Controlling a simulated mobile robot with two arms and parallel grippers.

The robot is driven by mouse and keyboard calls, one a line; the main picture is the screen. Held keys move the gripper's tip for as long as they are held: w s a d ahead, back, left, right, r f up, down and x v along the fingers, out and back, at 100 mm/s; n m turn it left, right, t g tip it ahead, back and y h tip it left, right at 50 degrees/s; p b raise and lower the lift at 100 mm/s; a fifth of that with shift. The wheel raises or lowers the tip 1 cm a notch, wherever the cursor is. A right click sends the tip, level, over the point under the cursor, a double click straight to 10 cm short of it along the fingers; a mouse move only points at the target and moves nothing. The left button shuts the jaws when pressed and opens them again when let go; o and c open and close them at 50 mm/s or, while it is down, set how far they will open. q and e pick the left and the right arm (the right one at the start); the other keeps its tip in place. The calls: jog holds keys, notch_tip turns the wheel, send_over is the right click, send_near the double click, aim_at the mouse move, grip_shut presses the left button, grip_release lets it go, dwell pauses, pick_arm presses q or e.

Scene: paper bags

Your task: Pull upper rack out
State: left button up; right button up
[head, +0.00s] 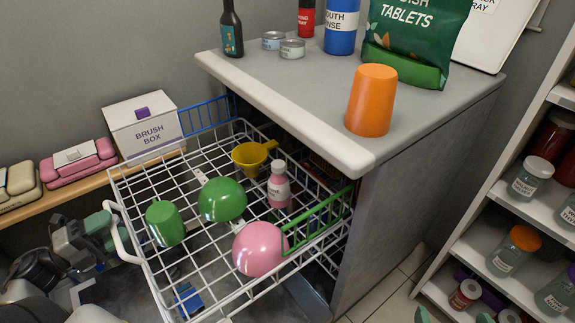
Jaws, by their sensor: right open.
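The upper rack (150,272) is a white wire basket standing well out of the grey cabinet under the worktop. Its white handle (117,238) is on the left side. My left gripper (104,230), with green finger pads, is right at the handle. I cannot tell whether its fingers are closed around the bar. The rack holds a green cup (165,223), a green bowl (222,200), a pink bowl (260,249), a yellow funnel (252,157) and a pink bottle (279,186). My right gripper (453,317) shows only its green fingertips at the bottom edge, apart and empty.
An orange cup (372,100), a green tablets bag (416,40), cans (292,48) and bottles stand on the worktop (300,90). A brush box (143,124) sits on a wooden shelf behind the rack. Shelves with jars (530,178) stand at right, with floor between.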

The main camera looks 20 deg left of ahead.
pick_arm(q)
jog(key=v, duration=0.6)
pick_arm(e)
jog(key=shift+s+d+f+g, duration=0.2)
jog(key=shift+s+f+g, duration=0.3)
jog(key=shift+f, duration=0.2)
pick_arm(q)
jog(key=shift+s+a, duration=0.1)
jog(key=p+v, duration=0.1)
jog(key=v, duration=0.9)
jog(key=shift+s+a, duration=0.2)
jog(key=shift+s, duration=0.05)
pick_arm(e)
jog(key=shift+s+d+f+g+h, duration=0.25)
jog(key=shift+s+f+g+h, duration=0.15)
jog(key=shift+f+g, duration=0.1)
jog(key=shift+a+r, duration=0.1)
